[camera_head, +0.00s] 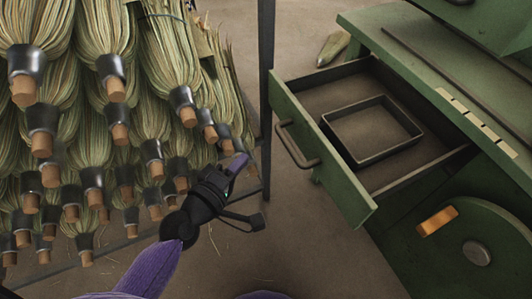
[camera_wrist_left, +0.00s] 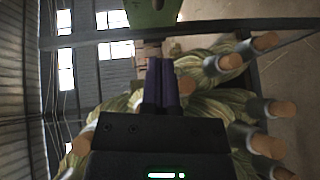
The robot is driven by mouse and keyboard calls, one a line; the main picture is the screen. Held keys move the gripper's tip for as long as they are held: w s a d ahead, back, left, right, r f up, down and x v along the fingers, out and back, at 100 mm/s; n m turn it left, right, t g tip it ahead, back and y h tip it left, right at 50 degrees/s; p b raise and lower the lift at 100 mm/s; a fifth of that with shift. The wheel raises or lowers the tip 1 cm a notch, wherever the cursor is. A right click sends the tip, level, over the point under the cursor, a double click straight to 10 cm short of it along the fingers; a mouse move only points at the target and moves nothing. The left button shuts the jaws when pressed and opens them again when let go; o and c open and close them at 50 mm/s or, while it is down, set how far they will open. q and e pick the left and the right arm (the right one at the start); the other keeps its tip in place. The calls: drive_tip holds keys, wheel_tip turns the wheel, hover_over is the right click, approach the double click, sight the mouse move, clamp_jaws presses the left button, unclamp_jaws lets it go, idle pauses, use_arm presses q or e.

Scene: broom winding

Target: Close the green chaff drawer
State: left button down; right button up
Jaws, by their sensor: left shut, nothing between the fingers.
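The green chaff drawer (camera_head: 318,155) is pulled out of the green machine (camera_head: 430,60) in the head view. A dark loop handle (camera_head: 297,144) is on its front, and a dark rectangular frame or tray (camera_head: 372,131) lies inside. My left gripper (camera_head: 238,163) is to the left of the drawer front, apart from the handle. It is shut and empty. My right gripper is in neither view.
Several brooms with cork-coloured ends (camera_head: 115,88) hang on a rack at the left, close to my left gripper. A dark rack post (camera_head: 266,80) stands between the rack and the drawer. Bare floor (camera_head: 305,235) lies before the drawer.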

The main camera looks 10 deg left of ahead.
use_arm(q)
drive_tip(key=b+x, duration=0.1)
drive_tip(key=x, duration=0.9)
drive_tip(key=shift+r+b, duration=0.2)
drive_tip(key=shift+b, duration=0.1)
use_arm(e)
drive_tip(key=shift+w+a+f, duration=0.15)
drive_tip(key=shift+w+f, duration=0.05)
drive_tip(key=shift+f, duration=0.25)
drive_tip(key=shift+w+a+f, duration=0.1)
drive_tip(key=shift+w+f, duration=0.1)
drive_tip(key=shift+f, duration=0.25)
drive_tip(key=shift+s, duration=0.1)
use_arm(q)
drive_tip(key=shift+d, duration=0.1)
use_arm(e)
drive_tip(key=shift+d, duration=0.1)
